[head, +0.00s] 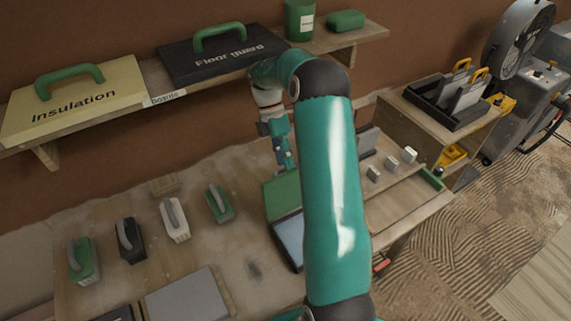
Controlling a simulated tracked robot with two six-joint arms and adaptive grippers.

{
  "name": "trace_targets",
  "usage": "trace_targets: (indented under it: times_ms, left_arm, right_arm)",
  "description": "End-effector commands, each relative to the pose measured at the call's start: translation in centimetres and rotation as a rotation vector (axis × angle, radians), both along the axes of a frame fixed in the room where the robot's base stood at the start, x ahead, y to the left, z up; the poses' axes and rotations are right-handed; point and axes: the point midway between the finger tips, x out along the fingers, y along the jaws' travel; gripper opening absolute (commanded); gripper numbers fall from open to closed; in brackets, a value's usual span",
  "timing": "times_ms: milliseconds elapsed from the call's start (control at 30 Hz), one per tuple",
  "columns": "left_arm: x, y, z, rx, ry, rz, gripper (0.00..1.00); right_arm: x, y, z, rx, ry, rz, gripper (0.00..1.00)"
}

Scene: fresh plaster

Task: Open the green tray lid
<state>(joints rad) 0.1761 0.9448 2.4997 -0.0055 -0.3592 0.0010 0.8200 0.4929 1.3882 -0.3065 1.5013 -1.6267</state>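A green panel (281,196), which looks like the tray lid, shows on the bench left of my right arm. In front of it is a dark-edged tray (289,238) with a pale blue-grey inside. The panel appears raised at the tray's back edge, but my arm hides the right side of both. My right gripper (284,162) points down just above and behind the panel's top edge. Its fingers are small and partly hidden, so I cannot tell contact or opening. My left gripper is not in view.
Several handled trowels, one of them green (219,204), stand on the bench to the left. A shelf above holds an Insulation box (72,100), a Floor guard box (222,56) and a green can (299,20). Small pale blocks (391,163) sit right of my arm.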

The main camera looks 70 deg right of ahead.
Motion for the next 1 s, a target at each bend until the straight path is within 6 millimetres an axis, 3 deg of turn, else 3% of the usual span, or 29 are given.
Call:
trace_targets:
  times_ms: [33, 200, 667, 900, 1000]
  left_arm:
    - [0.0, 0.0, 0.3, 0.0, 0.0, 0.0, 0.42]
    - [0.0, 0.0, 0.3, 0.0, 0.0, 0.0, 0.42]
    - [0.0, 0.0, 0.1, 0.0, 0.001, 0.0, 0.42]
    - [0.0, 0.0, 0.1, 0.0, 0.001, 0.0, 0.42]
    - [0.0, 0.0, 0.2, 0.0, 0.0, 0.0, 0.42]
  right_arm:
    - [1.2, -1.0, 2.0, -0.036, -0.037, 0.0, 0.39]
    - [2.0, -1.4, 3.9, -0.031, -0.033, 0.003, 0.39]
    - [2.9, -1.4, 4.4, -0.021, -0.016, 0.006, 0.39]
    - [3.2, -1.3, 4.3, -0.021, -0.012, 0.006, 0.0]
    - [3.2, -1.2, 4.4, -0.02, -0.011, 0.008, 0.0]
